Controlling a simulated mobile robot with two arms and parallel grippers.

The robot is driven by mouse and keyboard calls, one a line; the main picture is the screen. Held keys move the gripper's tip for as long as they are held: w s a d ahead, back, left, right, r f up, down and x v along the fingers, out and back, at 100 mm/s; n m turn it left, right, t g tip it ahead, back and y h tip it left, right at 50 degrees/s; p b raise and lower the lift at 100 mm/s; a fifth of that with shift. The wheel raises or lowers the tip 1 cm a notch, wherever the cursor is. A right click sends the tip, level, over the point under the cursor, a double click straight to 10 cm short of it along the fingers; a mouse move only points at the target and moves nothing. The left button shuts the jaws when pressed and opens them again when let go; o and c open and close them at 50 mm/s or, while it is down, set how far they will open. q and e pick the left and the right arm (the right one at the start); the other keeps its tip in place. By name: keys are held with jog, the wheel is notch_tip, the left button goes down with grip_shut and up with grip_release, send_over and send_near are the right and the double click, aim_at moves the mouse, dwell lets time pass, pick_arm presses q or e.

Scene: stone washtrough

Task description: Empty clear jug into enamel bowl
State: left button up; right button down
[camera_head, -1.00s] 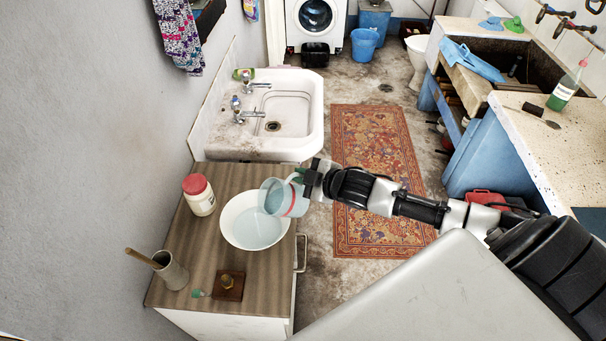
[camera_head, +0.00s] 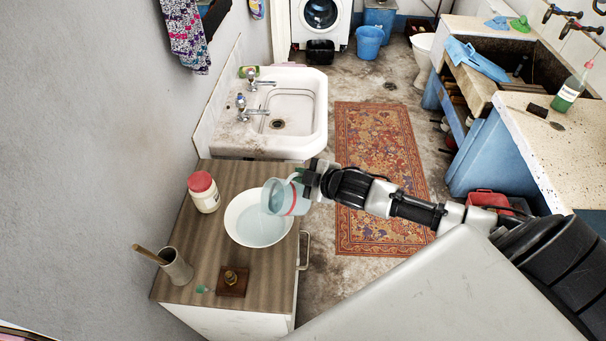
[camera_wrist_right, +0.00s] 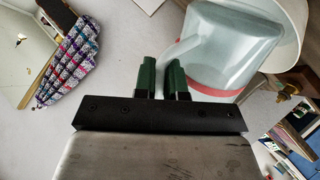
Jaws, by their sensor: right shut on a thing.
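The clear jug (camera_head: 290,199) with a red band is tilted over the right side of the white enamel bowl (camera_head: 230,213), its mouth facing left and down. Pale bluish liquid (camera_head: 258,230) lies in the bowl; I cannot make out a stream. My right gripper (camera_head: 310,180) is shut on the jug's handle. In the right wrist view, the green fingers (camera_wrist_right: 162,78) are at the handle of the jug (camera_wrist_right: 220,55), and the bowl (camera_wrist_right: 293,30) shows behind it. My left gripper is not in view.
The bowl stands on a wood-topped cabinet (camera_head: 190,250) with a red-lidded jar (camera_head: 204,193), a grey pot with a stick (camera_head: 177,268) and a small brown block with a brass piece (camera_head: 233,283). A sink (camera_head: 300,105) adjoins behind. A patterned rug (camera_head: 380,170) lies right.

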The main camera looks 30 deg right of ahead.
aim_at(291, 179)
jog(key=shift+a+r, duration=0.15)
dwell(0.4)
jog(key=shift+a+r+n+h+p, duration=0.1)
jog(key=shift+a+n+h+p, duration=0.3)
jog(key=shift+p, duration=0.35)
jog(key=shift+a, duration=0.15)
dwell(0.6)
jog(key=shift+w+a+r+p, duration=0.1)
jog(key=shift+a+p, duration=0.2)
jog(key=shift+p, duration=0.25)
jog(key=shift+h, duration=0.3)
jog(key=shift+a+n, duration=0.3)
dwell(0.4)
jog(key=shift+a+g+h+p, duration=0.3)
jog(key=shift+a+h, duration=0.05)
jog(key=shift+h, duration=0.05)
jog(key=shift+n, duration=0.3)
jog(key=shift+a, duration=0.1)
dwell(0.5)
